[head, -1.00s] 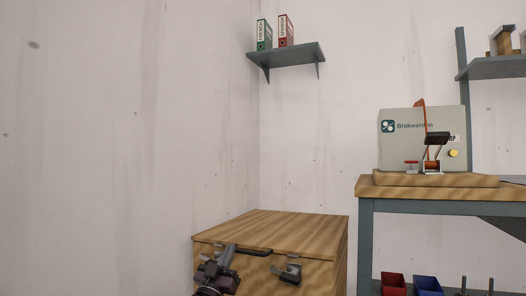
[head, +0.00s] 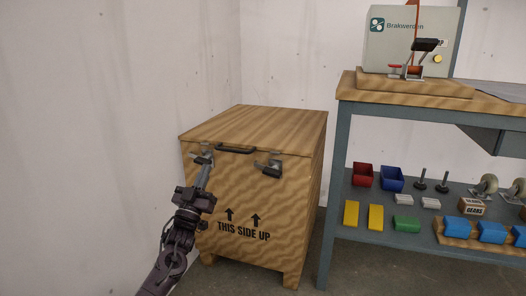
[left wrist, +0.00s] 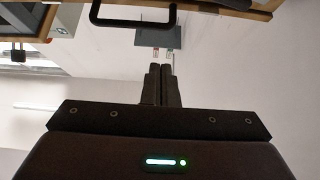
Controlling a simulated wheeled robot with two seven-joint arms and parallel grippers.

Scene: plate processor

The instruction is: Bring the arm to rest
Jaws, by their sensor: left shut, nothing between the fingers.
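My left gripper (head: 204,175) is in front of the wooden crate, near its left latch (head: 200,159), with its fingers pointing up. Its fingers are together with nothing between them, and they also show closed in the left wrist view (left wrist: 161,84). From the head view I cannot tell whether it touches the latch. The wooden crate (head: 230,195) is closed, with a dark handle (head: 235,149) and a right latch (head: 269,167) at its front. My right gripper is not in view.
A workbench (head: 344,130) stands to the right, with a grey Brakwerden machine (head: 390,45) on top. Its lower shelf holds a red bin (head: 362,175), a blue bin (head: 391,179) and several small parts. A bare wall is close on the left.

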